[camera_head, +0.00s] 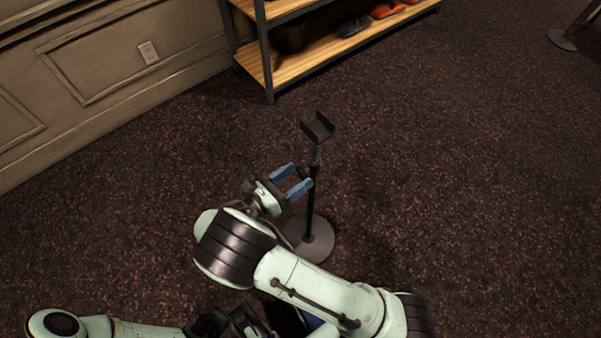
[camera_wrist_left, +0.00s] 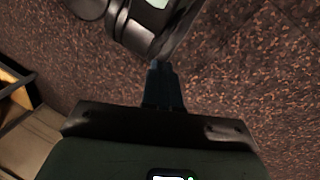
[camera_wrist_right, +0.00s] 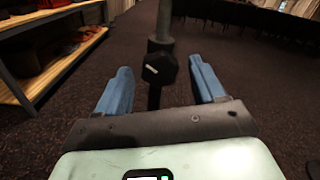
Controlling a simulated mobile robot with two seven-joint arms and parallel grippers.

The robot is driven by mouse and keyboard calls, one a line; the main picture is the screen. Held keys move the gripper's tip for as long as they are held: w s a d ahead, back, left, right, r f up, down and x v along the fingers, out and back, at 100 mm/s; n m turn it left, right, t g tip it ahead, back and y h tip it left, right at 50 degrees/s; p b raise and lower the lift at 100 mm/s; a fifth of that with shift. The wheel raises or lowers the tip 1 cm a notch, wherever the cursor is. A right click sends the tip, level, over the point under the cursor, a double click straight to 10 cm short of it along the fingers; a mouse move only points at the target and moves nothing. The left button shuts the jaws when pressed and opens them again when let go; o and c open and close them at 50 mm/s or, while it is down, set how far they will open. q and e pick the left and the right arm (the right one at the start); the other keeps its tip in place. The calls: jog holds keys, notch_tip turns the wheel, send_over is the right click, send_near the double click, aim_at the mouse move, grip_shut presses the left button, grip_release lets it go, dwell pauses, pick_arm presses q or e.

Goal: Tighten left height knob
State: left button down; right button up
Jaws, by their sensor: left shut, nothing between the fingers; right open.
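A black stand rises from a round base (camera_head: 316,243), with a flat cradle (camera_head: 318,127) at its top. In the right wrist view a dark faceted knob (camera_wrist_right: 160,68) with a white line sits on the stand's pole (camera_wrist_right: 164,20). My right gripper (camera_head: 300,176) is open beside the upper pole. In its wrist view the blue fingers stand on either side of the knob, with visible gaps. My left gripper (camera_wrist_left: 161,64) is shut and empty, low over the carpet near one of my arm links. The knob's details are too small to read in the head view.
A wooden shelf with a dark metal frame (camera_head: 268,60) stands behind the stand and holds shoes. A panelled wall (camera_head: 110,65) is at the left. Another round base (camera_head: 562,39) stands at the far upper right. The carpet right of the stand is clear.

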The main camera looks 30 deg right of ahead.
jog(key=shift+w+d, duration=0.1)
jog(key=shift+d, duration=1.1)
pick_arm(q)
jog(key=shift+w+a+f, duration=0.1)
jog(key=shift+w+f, duration=0.05)
jog(key=shift+w, duration=0.1)
pick_arm(e)
jog(key=c, duration=1.1)
jog(key=shift+o, duration=0.2)
jog(key=shift+m+p, duration=0.55)
jog(key=shift+m, duration=0.15)
pick_arm(q)
jog(key=shift+s+d+r, duration=0.25)
jog(key=shift+s+r, duration=0.1)
jog(key=shift+s, duration=0.15)
jog(key=shift+s+d+r, duration=0.2)
jog(key=shift+s+r, duration=0.15)
jog(key=shift+s, duration=0.1)
pick_arm(e)
jog(key=o, duration=1.1)
jog(key=shift+c, duration=0.2)
